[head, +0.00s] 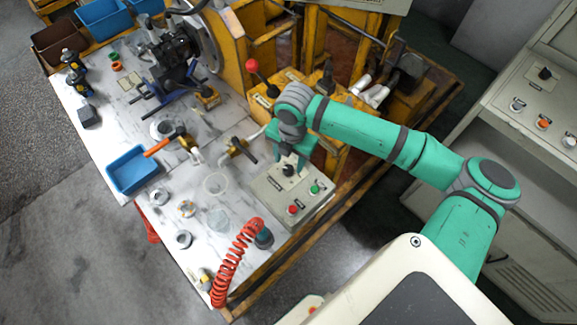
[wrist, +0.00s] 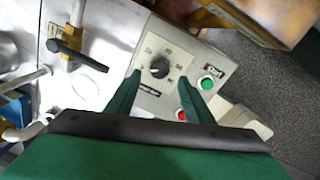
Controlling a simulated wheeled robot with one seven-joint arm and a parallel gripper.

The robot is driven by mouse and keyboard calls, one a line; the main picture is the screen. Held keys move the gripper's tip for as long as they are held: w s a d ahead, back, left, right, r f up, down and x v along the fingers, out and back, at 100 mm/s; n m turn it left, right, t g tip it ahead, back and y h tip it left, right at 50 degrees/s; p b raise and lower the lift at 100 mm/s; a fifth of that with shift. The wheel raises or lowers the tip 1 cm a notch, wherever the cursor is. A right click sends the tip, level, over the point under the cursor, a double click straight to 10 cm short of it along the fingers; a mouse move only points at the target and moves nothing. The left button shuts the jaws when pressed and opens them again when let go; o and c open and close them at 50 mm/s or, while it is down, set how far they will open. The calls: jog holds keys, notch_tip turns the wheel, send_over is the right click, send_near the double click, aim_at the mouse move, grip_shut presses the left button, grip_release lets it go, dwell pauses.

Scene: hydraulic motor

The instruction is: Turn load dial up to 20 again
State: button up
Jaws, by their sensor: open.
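The load dial is a black round knob (head: 288,170) on top of a small grey control box (head: 268,188) at the table's right edge. In the wrist view the knob (wrist: 159,68) sits on a pale square plate with printed numbers, too small to read surely. My gripper (head: 292,152) points down over the box, close to the knob. In the wrist view its two green fingers (wrist: 160,82) are apart, one on each side of the knob. I cannot tell whether they touch it. The knob's exact setting is unclear.
A green Start button (wrist: 207,84) and a red button (wrist: 181,115) lie just right of and below the dial. A black-handled valve (head: 240,150) stands left of the box. A coiled red hose (head: 235,262) and a blue tray (head: 133,170) are further off.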

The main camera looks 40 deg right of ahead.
aim_at(288, 169)
jog(key=shift+w+f, duration=0.1)
jog(key=shift+f, duration=2.25)
jog(key=c, duration=1)
